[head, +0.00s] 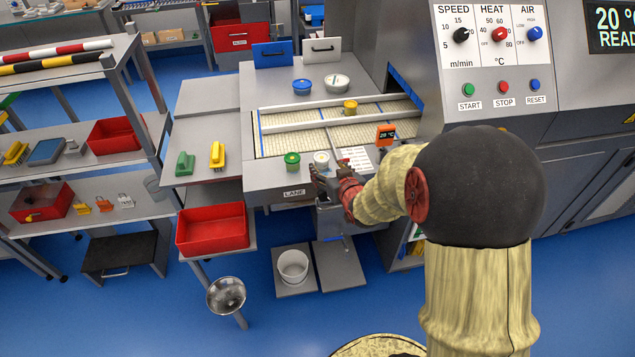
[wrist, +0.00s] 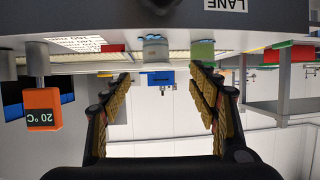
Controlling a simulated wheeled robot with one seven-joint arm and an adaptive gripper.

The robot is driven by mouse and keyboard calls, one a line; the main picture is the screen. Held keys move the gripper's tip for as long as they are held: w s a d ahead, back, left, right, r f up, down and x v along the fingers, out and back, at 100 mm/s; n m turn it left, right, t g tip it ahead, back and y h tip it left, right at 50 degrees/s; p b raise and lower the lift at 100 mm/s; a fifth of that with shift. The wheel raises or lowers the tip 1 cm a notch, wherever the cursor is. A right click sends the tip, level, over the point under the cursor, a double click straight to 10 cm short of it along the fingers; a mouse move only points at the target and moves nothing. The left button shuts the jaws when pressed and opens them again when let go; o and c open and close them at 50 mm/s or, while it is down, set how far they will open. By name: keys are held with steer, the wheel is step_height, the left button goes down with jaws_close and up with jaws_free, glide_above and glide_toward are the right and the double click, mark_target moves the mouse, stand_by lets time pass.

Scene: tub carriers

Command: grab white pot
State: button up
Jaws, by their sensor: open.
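The small white pot (head: 321,158) stands near the front edge of the steel bench, beside a green pot (head: 292,159) on its left. My gripper (head: 324,178) is just in front of the white pot at the bench edge, open and empty. In the wrist view, which looks upside down, the open fingers (wrist: 160,82) point forward. The white pot (wrist: 155,49) shows roughly between and beyond the fingertips, and the green pot (wrist: 202,53) shows beyond the right finger. Contact with the white pot cannot be seen.
An orange temperature gauge (head: 385,134) stands right of the white pot, near a printed sheet (head: 353,159). A railed conveyor (head: 290,139) lies behind, with a yellow pot (head: 350,106) on it. A red bin (head: 212,229) is at left. A white bucket (head: 293,266) stands below the bench.

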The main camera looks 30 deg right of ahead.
mark_target(324, 161)
steer(key=shift+f, duration=0.3)
steer(key=shift+x, duration=0.9)
steer(key=x, duration=0.2)
steer(key=b+x, duration=0.1)
steer(key=x, duration=0.1)
steer(key=b+x, duration=0.1)
steer(key=shift+w+d+r, duration=0.15)
steer(key=shift+w+d, duration=0.25)
steer(key=shift+w, duration=0.05)
steer(key=shift+c, duration=1.2)
steer(key=c, duration=1)
